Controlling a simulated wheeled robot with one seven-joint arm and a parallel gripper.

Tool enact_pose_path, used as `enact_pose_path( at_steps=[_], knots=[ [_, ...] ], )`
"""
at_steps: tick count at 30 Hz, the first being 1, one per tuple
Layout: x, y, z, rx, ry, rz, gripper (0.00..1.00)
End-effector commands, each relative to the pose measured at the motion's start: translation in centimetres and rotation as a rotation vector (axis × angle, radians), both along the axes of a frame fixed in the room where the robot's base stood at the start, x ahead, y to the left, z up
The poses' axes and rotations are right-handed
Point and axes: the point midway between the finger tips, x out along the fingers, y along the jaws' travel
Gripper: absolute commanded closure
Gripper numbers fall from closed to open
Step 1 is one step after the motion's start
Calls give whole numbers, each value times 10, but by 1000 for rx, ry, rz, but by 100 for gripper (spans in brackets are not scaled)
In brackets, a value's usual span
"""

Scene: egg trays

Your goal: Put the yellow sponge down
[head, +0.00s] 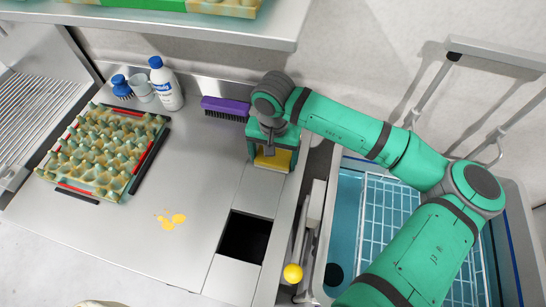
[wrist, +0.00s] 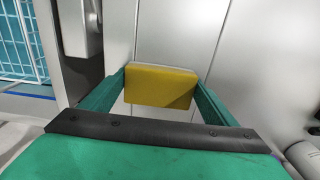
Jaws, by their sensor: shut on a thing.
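The yellow sponge (head: 273,158) is a flat block between the two fingers of my gripper (head: 271,157). The gripper is over the right side of the steel counter, behind the square dark opening. In the wrist view the sponge (wrist: 161,86) sits between the green fingertips of my gripper (wrist: 160,88), with both fingers against its short sides. I cannot tell whether the sponge touches the counter surface below it.
A square dark opening (head: 245,238) lies in front of the gripper. A purple brush (head: 226,107), a white bottle (head: 166,86) and a blue brush (head: 122,87) stand along the back. An egg tray (head: 127,193) is at left. Yellow spill (head: 171,219) marks the counter. A sink with a wire rack (head: 388,215) is right.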

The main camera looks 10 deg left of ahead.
Motion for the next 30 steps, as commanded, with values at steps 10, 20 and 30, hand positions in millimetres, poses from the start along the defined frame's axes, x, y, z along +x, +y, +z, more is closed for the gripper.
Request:
enact_pose_path(
  at_steps=[10, 20, 30],
  knots=[
    [0, -2, -11, -1, 12, -7, 0],
    [0, -2, 31, -7, 7, -3, 0],
    [-2, 0, 75, -4, 10, 0, 0]
  ],
)
